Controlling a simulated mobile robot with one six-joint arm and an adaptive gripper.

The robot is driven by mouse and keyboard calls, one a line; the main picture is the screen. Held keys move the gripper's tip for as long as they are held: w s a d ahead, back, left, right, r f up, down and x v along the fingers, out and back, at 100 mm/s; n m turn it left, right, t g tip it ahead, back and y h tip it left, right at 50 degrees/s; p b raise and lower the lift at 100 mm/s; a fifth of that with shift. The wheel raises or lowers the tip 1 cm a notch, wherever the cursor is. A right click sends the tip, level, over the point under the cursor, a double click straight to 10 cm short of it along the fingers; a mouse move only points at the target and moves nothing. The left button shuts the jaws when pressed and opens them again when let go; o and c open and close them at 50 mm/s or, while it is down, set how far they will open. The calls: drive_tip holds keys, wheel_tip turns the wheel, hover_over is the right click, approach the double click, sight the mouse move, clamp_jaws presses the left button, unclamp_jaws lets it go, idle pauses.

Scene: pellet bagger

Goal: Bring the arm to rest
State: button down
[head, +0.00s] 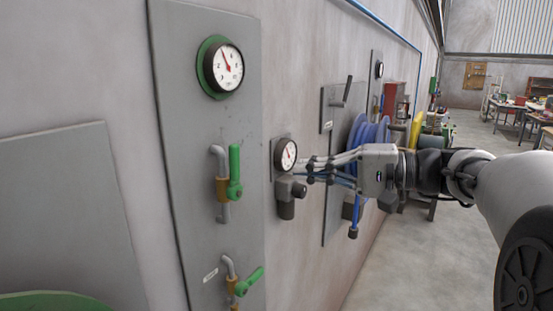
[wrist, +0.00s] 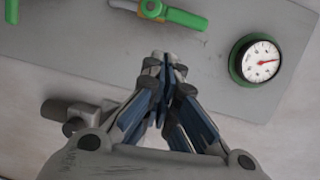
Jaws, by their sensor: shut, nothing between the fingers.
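My gripper (head: 308,169) is shut and empty. In the head view it reaches in from the right on my arm and points left, in front of the wall fittings. Its fingertips appear close to a small gauge (head: 286,154) with a grey knob below it; I cannot tell the exact gap. In the wrist view the closed fingers (wrist: 166,60) meet in front of the grey panel. That panel carries a green-rimmed gauge (wrist: 258,62) to their right and a green valve handle (wrist: 186,18) above them.
The grey panel (head: 180,150) on the wall holds a large gauge (head: 221,68) and valves with green handles (head: 236,172). Behind my gripper hangs a blue hose reel (head: 362,132). Work tables (head: 508,108) stand far right. The floor (head: 400,265) below the arm looks clear.

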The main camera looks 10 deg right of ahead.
drive_tip(key=s+a+f+n+g+h, duration=0.15)
drive_tip(key=s+a+f+h, duration=0.25)
drive_tip(key=s+f, duration=0.4)
drive_tip(key=s+a+f+g+h, duration=0.2)
drive_tip(key=s+a+f+h, duration=0.15)
drive_tip(key=s+f, duration=0.45)
drive_tip(key=s+d+f+n+t+h, duration=0.1)
drive_tip(key=s+d+f+n+h, duration=0.2)
drive_tip(key=s+d+f+h, duration=0.4)
drive_tip(key=s+d+f, duration=0.2)
drive_tip(key=s, duration=0.2)
drive_tip(key=shift+s+h, duration=0.15)
drive_tip(key=shift+h, duration=0.2)
